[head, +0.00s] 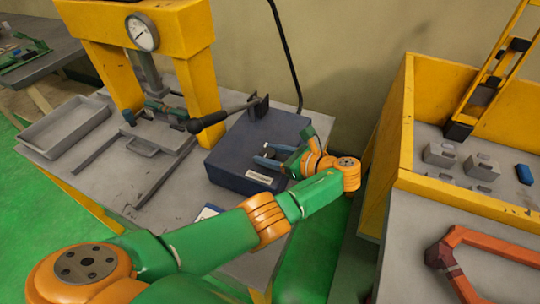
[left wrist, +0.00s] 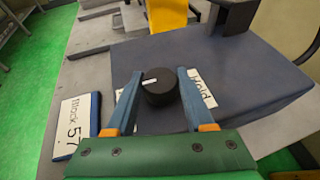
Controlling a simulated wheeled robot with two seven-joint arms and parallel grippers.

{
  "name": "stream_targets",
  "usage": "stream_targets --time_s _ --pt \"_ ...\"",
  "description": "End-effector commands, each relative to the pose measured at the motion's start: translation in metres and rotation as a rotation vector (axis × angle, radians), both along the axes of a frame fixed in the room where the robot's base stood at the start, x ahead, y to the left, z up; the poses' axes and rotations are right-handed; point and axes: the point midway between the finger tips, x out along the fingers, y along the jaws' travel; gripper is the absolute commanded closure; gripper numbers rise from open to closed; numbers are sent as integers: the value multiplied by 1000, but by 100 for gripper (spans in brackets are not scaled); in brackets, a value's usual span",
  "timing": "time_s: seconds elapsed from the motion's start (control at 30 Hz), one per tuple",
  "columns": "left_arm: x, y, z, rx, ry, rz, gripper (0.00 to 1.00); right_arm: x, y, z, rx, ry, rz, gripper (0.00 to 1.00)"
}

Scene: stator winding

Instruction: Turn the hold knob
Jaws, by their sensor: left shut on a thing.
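The hold knob (left wrist: 160,90) is a black round knob with a white pointer mark, on top of a dark blue box (head: 235,150). The mark points to the left in the left wrist view. A white label reading "Hold" (left wrist: 203,88) lies beside it, partly hidden by a finger. My left gripper (left wrist: 158,74) has its two blue fingers on either side of the knob and is shut on it. In the head view my left gripper (head: 268,156) reaches over the box's right part, and the knob is mostly hidden there. My right gripper is not in view.
A yellow press with a gauge (head: 142,32) stands behind left, beside a grey tray (head: 65,130). A black-handled lever (head: 215,117) reaches near the box. A "Block 57" card (left wrist: 76,125) lies next to the box. A yellow-walled bin (head: 405,120) stands right.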

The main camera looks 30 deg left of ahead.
Motion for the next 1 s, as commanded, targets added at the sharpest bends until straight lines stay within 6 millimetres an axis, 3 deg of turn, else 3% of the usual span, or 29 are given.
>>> stream_targets --time_s 0.2,0.23,0.3,0.33,0.63,0.9,1.0 --pt "1 1 2 5 -4 0 100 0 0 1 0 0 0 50" --pt "1 1 2 4 -4 0 39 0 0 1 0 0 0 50" --pt "1 1 2 4 -3 0 20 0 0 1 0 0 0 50" --pt "1 1 2 4 -3 0 17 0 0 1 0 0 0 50" --pt "0 -3 1 1 -2 -1 17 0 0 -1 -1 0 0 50" --pt "-8 -51 21 1 -4 -5 17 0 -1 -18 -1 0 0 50" --pt "-10 -60 26 2 -4 -2 17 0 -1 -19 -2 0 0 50"
